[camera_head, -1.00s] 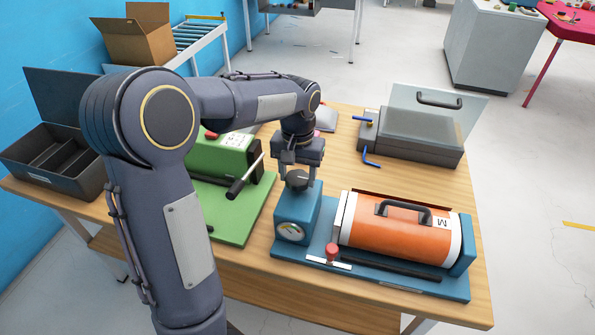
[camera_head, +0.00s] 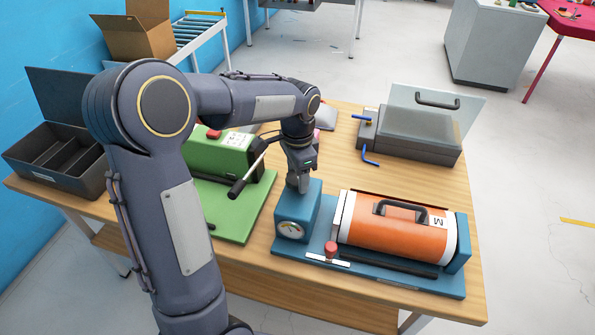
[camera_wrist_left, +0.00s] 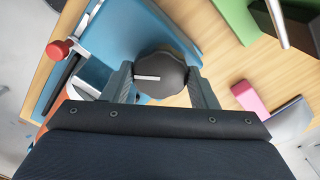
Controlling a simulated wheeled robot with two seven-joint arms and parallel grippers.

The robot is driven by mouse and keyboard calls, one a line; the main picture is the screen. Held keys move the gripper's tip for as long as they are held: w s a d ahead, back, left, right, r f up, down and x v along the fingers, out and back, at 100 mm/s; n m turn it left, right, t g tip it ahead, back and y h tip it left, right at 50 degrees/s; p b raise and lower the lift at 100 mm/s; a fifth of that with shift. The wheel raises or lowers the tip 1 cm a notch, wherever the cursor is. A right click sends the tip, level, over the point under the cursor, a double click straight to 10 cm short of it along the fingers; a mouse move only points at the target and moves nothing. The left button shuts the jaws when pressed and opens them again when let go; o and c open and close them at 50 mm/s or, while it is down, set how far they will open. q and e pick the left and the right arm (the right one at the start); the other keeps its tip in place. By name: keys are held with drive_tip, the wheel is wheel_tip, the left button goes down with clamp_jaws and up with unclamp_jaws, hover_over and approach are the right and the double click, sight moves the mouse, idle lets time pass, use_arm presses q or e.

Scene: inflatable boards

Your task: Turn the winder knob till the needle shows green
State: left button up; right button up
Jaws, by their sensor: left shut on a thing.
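The winder knob is a dark, lobed knob (camera_wrist_left: 160,74) with a white pointer line, on top of a blue block (camera_head: 296,208). My left gripper (camera_head: 299,186) is above the block, its fingers on both sides of the knob and shut on it; in the head view they mostly hide the knob. The gauge (camera_head: 290,230) is on the front face of the block; its needle and colours are too small to read for sure. The block stands on a blue base (camera_head: 390,284) beside an orange cylinder (camera_head: 390,233) with a black handle. My right gripper is not in view.
A green machine (camera_head: 222,155) with a black-gripped lever (camera_head: 243,182) stands close left of my gripper. A grey case (camera_head: 412,135) and blue hex keys (camera_head: 370,155) lie behind. A red knob (camera_head: 331,249) is on the blue base. An open dark toolbox (camera_head: 58,157) is at the left.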

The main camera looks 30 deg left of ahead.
use_arm(q)
drive_tip(key=shift+m, duration=0.6)
drive_tip(key=shift+m, duration=0.3)
drive_tip(key=o, duration=1)
drive_tip(key=shift+r, duration=0.1)
wheel_tip(320, 180, up, 8)
drive_tip(key=shift+f, duration=0.15)
